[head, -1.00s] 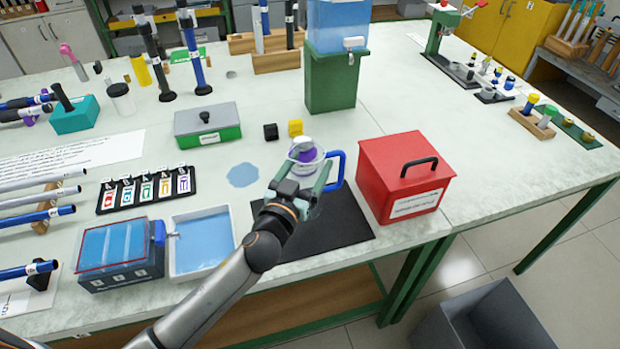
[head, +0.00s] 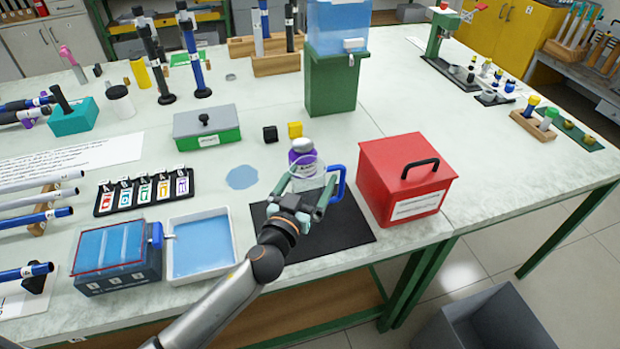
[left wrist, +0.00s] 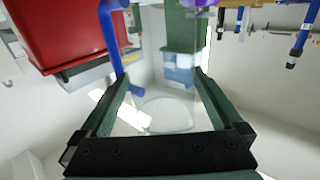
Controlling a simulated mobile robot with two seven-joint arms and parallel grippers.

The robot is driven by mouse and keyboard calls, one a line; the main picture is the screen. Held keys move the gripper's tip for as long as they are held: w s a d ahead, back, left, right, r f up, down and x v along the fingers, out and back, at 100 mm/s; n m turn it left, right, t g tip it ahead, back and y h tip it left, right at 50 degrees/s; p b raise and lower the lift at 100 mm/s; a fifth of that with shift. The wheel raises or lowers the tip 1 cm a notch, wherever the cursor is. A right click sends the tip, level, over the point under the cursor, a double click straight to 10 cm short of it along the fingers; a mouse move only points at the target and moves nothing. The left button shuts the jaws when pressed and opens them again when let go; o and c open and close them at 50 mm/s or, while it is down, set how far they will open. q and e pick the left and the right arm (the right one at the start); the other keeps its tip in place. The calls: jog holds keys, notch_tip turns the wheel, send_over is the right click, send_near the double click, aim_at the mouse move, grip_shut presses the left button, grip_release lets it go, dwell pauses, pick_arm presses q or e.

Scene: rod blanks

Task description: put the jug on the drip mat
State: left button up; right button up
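The jug (head: 338,182) is clear with a blue handle on its right side. My left gripper (head: 306,186) has its green fingers on both sides of the jug's body and holds it upright. In the left wrist view the clear jug (left wrist: 165,115) lies between the fingers, with the blue handle at the upper left. The drip mat (head: 345,232) is a flat black sheet at the table's front. The jug shows over the mat's far part; I cannot tell whether its base touches. My right gripper is not in view.
A white bottle with a purple label (head: 303,156) stands just behind the jug. A red box (head: 400,185) stands right of the mat. A white tray of blue liquid (head: 202,246) is at its left. A blue puddle (head: 243,177) lies left of the bottle.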

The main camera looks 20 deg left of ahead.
pick_arm(q)
jog(key=shift+r, duration=0.1)
jog(key=shift+s, duration=0.15)
jog(key=s+a+b, duration=0.1)
jog(key=s+b, duration=0.1)
jog(key=s, duration=0.9)
jog(key=shift+s, duration=0.35)
jog(key=shift+r, duration=0.1)
